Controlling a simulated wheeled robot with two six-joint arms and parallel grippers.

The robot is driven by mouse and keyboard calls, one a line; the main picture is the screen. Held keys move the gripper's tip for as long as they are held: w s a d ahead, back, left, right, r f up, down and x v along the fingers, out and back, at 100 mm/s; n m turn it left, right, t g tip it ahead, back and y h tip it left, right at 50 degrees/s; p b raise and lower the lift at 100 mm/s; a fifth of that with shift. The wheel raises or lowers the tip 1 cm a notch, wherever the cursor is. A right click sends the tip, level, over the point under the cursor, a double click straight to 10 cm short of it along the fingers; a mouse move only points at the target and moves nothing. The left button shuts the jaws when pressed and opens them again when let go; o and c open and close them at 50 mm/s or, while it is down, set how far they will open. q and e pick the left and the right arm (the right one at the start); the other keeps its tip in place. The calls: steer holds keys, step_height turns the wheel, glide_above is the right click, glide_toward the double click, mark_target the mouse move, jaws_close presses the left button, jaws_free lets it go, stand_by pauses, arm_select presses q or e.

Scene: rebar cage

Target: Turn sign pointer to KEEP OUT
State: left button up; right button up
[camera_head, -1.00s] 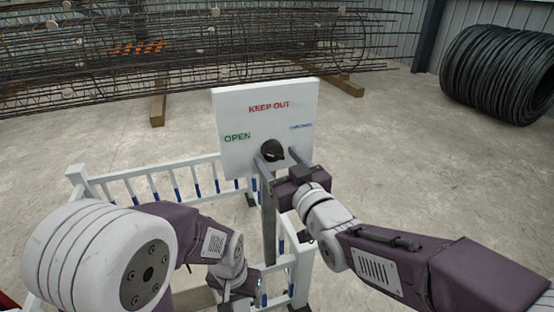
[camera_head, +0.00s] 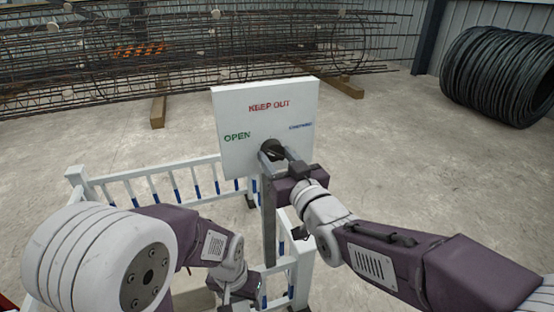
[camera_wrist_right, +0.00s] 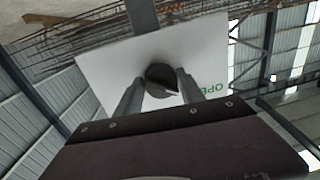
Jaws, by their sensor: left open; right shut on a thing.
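A white sign board (camera_head: 240,105) stands upright on a grey post. It reads KEEP OUT in red at the top, OPEN in green at the left, and a small blurred blue word at the right. The black pointer knob (camera_head: 268,147) sits low in its middle. My right gripper (camera_head: 276,155) is shut on the knob. In the right wrist view the knob (camera_wrist_right: 161,78) lies between the two fingers, and its narrow tip seems to lean toward OPEN. My left gripper (camera_head: 236,292) is low by the fence, open, its fingers hard to see.
A white fence (camera_head: 160,182) with blue-banded bars stands around and below the sign post. A rebar cage (camera_head: 200,50) lies across the back on wooden beams. A black coil (camera_head: 500,75) is at the back right. The concrete floor right of the sign is clear.

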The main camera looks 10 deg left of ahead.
steer(key=m+b, duration=0.2)
steer(key=m, duration=0.1)
steer(key=m+b, duration=0.2)
steer(key=m, duration=0.1)
steer(key=shift+s+a+f+t, duration=0.1)
steer(key=shift+f+t, duration=0.05)
steer(key=shift+t, duration=0.15)
steer(key=shift+a+m+b, duration=0.1)
steer(key=shift+m+b, duration=1.3)
steer(key=shift+m, duration=1.1)
steer(key=shift+r, duration=0.2)
steer(key=o, duration=1.4)
steer(key=shift+c, duration=0.2)
steer(key=v, duration=0.9)
steer(key=shift+p, duration=0.45)
